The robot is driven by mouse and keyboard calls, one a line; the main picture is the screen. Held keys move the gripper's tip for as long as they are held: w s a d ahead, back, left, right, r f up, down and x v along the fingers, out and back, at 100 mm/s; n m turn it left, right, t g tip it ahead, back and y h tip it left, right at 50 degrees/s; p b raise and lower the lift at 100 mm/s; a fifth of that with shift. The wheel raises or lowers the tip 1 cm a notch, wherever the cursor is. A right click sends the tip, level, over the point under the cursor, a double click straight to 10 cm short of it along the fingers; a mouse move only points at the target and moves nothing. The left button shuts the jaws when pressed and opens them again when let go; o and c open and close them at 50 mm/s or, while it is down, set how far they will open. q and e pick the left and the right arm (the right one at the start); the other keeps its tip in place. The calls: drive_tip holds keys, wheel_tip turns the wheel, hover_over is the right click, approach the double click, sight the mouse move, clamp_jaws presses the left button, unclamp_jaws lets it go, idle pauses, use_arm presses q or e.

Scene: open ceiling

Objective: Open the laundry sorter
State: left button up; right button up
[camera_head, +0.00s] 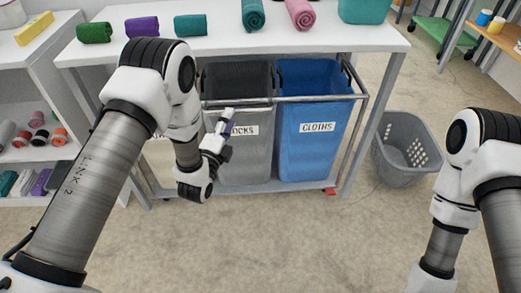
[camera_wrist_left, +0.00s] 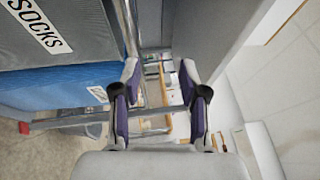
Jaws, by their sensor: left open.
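The laundry sorter stands under the white table, with a grey bin (camera_head: 247,155) labelled SOCKS and a blue bin (camera_head: 310,145) labelled CLOTHS in a metal frame (camera_head: 352,130). A rail (camera_head: 310,99) runs across the front of the bins. My left gripper (camera_head: 229,122) is in front of the grey bin, covering part of its label. In the left wrist view my left gripper (camera_wrist_left: 160,80) has its purple-padded fingers apart with nothing held. The grey bin (camera_wrist_left: 70,25) and blue bin (camera_wrist_left: 60,85) lie to its left there. My right gripper is out of view.
The white table (camera_head: 225,45) above the sorter holds rolled towels (camera_head: 253,14). A grey laundry basket (camera_head: 405,150) stands on the floor to the right. White shelves (camera_head: 35,90) are at the left. The floor in front is clear.

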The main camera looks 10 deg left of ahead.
sight(241, 111)
use_arm(q)
wheel_tip(241, 111, down, 5)
drive_tip(key=b, duration=0.3)
drive_tip(key=w, duration=0.3)
drive_tip(key=w+r+b, duration=0.1)
drive_tip(key=w, duration=0.1)
drive_tip(key=w+d+r, duration=0.1)
drive_tip(key=w, duration=0.2)
drive_tip(key=shift+w+d+r, duration=0.1)
drive_tip(key=shift+w+r, duration=0.05)
drive_tip(key=shift+w, duration=0.15)
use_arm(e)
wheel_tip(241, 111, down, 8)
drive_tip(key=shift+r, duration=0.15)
use_arm(q)
drive_tip(key=shift+c, duration=0.3)
clamp_jaws()
